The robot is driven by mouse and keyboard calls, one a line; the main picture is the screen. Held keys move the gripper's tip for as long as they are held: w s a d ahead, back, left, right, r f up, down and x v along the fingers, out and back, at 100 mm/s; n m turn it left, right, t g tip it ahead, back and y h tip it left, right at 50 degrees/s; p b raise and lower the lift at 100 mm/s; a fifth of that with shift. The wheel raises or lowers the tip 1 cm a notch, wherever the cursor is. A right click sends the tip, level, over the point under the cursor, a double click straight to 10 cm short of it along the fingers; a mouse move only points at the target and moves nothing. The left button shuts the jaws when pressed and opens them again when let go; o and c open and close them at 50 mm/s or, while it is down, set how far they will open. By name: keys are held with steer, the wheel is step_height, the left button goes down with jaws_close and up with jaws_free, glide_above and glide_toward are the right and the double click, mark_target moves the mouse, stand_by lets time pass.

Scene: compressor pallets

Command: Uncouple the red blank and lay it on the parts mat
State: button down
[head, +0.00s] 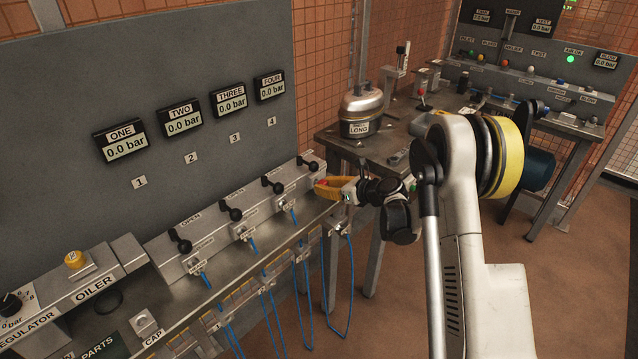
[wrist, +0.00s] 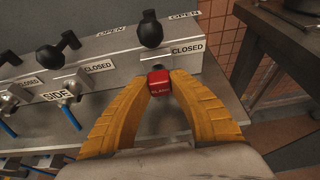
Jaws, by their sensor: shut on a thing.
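The red blank (wrist: 160,82) is a small red block with white lettering, pinched between the yellow fingertips of my gripper (wrist: 161,86) in the wrist view. It is in front of the manifold face, below the end black lever, beside a CLOSED label. I cannot tell whether it is still joined to the outlet behind it. In the head view my gripper (head: 326,187) is at the far right end of the manifold, with a speck of red at its fingers. A dark patch labelled PARTS (head: 98,348), perhaps the parts mat, shows at the lower left edge, partly cut off.
The manifold (head: 215,232) has several black levers and blue hoses (head: 254,247) hanging in front. A LONG canister (head: 361,110) stands on the corner table behind my gripper. Four wall displays read 0.0 bar.

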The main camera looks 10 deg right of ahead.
steer(key=shift+s+d+b, duration=0.25)
steer(key=shift+s+d, duration=0.4)
steer(key=shift+s, duration=0.25)
steer(key=shift+s+d+b, duration=0.2)
steer(key=shift+s+d, duration=0.45)
steer(key=shift+s, duration=0.25)
